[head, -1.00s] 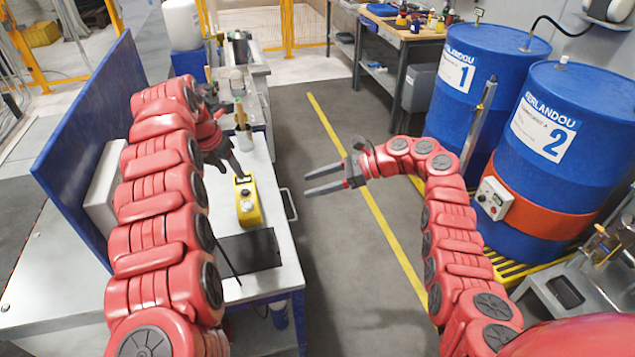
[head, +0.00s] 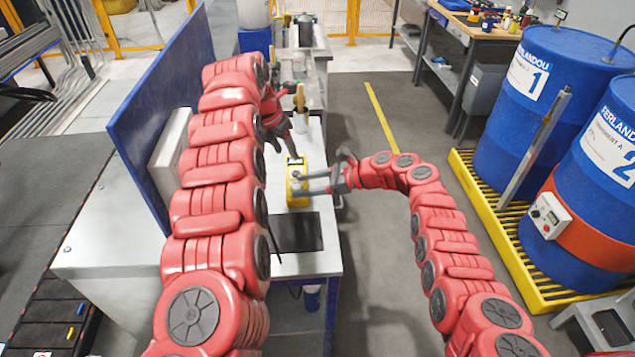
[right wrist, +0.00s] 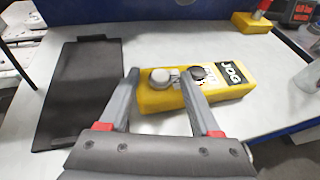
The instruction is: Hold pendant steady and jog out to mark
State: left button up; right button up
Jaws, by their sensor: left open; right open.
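The yellow pendant (head: 298,194) lies on the pale bench top, left of centre in the head view. In the right wrist view the pendant (right wrist: 220,92) shows a JOG label, a grey round knob and a dark round part. My right gripper (head: 296,183) is open at the pendant. In the right wrist view its fingertips (right wrist: 160,78) frame the knob end; I cannot tell whether they touch it. My left gripper (head: 278,140) is open, beyond the pendant and slightly left, partly hidden by its own arm. I cannot make out a mark.
A black flat plate (head: 295,232) lies on the bench (head: 318,262) nearer me. A blue panel (head: 150,110) stands along the left. Blue drums (head: 525,110) stand on a yellow pallet (head: 510,235) at right. The right wrist view shows another yellow block (right wrist: 250,23). The floor aisle is clear.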

grip_shut()
dwell(0.4)
dwell(1.0)
pick_arm(q)
grip_shut()
